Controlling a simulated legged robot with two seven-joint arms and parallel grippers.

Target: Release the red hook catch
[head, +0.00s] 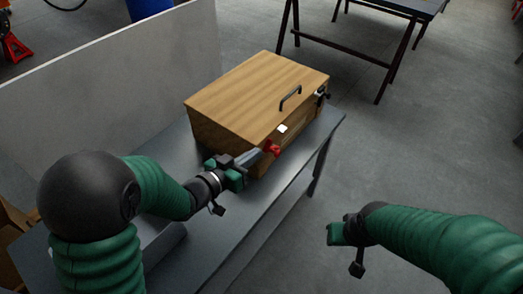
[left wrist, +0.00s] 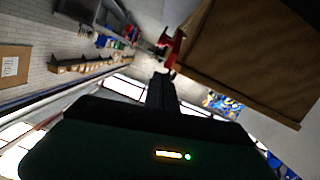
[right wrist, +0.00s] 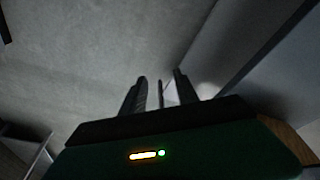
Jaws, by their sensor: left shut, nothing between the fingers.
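The red hook catch (head: 272,148) is on the front face of a wooden box (head: 245,90), near its lower corner. It also shows in the left wrist view (left wrist: 174,46), at the box's edge just beyond the fingertips. My left gripper (head: 258,156) is shut and empty, with its tips close to the red catch. I cannot tell whether they touch it. My right gripper (head: 336,233) hangs away from the box over the floor. Its two fingers stand apart in the right wrist view (right wrist: 158,90), with nothing clearly held.
The box has a dark lid handle (head: 290,97), a white patch (head: 282,129) and a dark latch (head: 321,95) on its front. It sits on a grey metal table (head: 205,245). A pale panel (head: 110,75) stands behind. Open floor lies to the right.

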